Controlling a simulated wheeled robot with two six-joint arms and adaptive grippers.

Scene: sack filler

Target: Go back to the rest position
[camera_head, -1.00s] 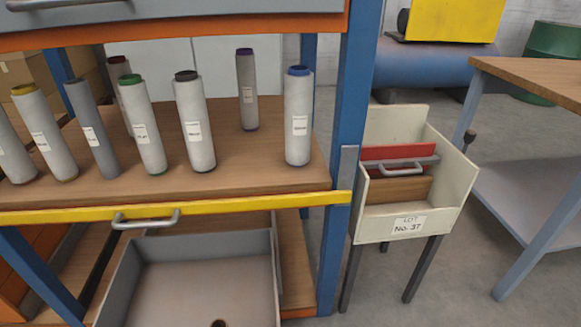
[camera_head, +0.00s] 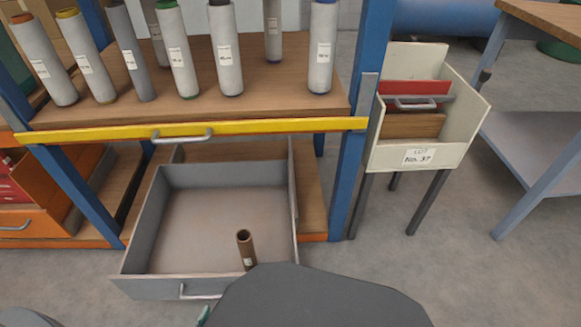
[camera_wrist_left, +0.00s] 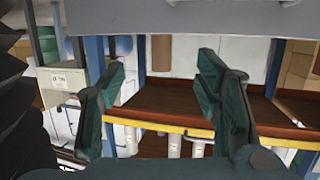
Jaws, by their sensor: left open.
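My left gripper (camera_wrist_left: 162,70) is open in the left wrist view, with its two dark green fingers spread and nothing held between them. In the head view only a small green part of the left gripper (camera_head: 203,316) shows at the bottom edge, beside a dark grey part of my arm. The right gripper is not in view. A brown tube (camera_head: 246,250) stands upright in the open grey drawer (camera_head: 142,290), near its front. The tube also shows in the left wrist view (camera_wrist_left: 161,52), which looks upside down, beyond the fingers and apart from them.
Several grey rolls (camera_head: 227,60) with coloured ends stand on the wooden shelf (camera_head: 290,95) behind a yellow rail (camera_head: 255,127). Blue posts (camera_head: 362,140) frame it. A cream bin (camera_head: 425,155) labelled No. 37 stands right. Floor is clear at lower right (camera_head: 480,270).

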